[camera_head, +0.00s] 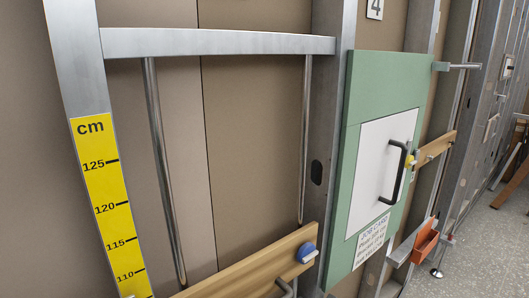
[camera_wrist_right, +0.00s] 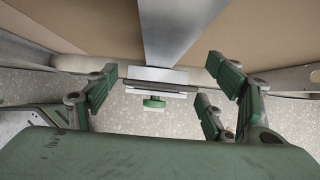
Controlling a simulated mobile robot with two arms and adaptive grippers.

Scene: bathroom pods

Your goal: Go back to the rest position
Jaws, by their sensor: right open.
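My right gripper (camera_wrist_right: 160,84) shows in the right wrist view with its green and grey fingers spread wide. Nothing is between them that I can see to be held. Behind the fingers is the foot of a metal post (camera_wrist_right: 172,40), with a flat metal plate and a small green piece (camera_wrist_right: 153,103) below it over the speckled floor. Neither of my grippers shows in the head view, and my left gripper is in neither view.
In the head view a metal frame (camera_head: 220,42) carries a yellow cm scale (camera_head: 101,190). A green panel (camera_head: 353,100) with a white door (camera_head: 375,165) and black handle (camera_head: 395,172) stands right of it. Grey floor (camera_head: 490,230) is open at right.

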